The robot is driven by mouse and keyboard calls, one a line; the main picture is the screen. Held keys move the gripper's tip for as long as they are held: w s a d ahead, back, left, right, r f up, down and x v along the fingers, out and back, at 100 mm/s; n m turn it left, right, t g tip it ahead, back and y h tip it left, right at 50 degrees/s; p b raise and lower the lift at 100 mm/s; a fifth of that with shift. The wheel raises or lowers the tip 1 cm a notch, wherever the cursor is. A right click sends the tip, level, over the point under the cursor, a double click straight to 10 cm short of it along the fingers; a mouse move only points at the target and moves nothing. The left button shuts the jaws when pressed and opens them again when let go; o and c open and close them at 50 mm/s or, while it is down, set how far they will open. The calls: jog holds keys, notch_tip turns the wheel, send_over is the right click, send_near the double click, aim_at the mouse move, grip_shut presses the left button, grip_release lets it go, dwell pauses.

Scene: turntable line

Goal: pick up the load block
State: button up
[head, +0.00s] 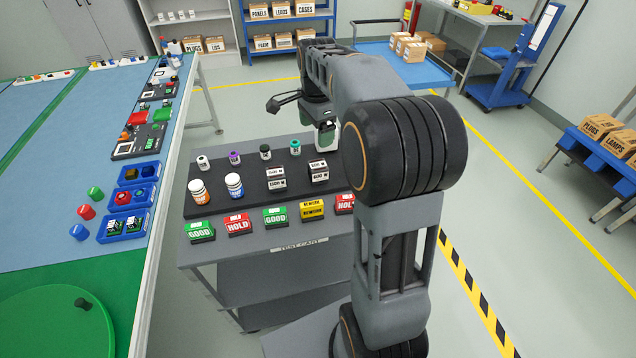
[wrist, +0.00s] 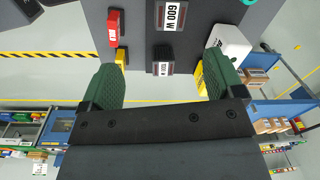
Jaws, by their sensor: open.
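Dark load blocks with white labels stand on the cart's black top. In the head view one is at the left (head: 276,178) and a larger-looking one is at the right (head: 318,171). In the wrist view, a block marked 600 W (wrist: 171,16) is at the top edge, with a smaller labelled block (wrist: 163,62) below it. My gripper (wrist: 164,74) is open and empty, its green-padded fingers on either side of the smaller block in the picture. The height gap cannot be told. In the head view my arm hides part of the gripper.
A white object (wrist: 231,44) and a yellow one (wrist: 198,78) lie close by the right finger. Red (wrist: 113,24) and yellow (wrist: 121,57) blocks are by the left finger. Bottles (head: 234,186) and sign blocks (head: 275,217) share the cart. A blue-topped bench (head: 50,215) stands left.

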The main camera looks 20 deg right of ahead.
notch_tip(320, 180, down, 4)
jog(key=w+d+m, duration=0.2)
jog(key=m, duration=0.1)
send_over(318, 164)
jog(key=shift+g, duration=0.3)
notch_tip(318, 164, down, 6)
jog(key=shift+s+d+f+b, duration=0.15)
jog(key=shift+b, duration=0.2)
jog(key=shift+f+p, duration=0.35)
jog(key=shift+f, duration=2.8)
jog(key=shift+c, duration=0.4)
jog(key=c, duration=1.2)
jog(key=shift+r, duration=0.1)
jog(key=shift+c, duration=0.3)
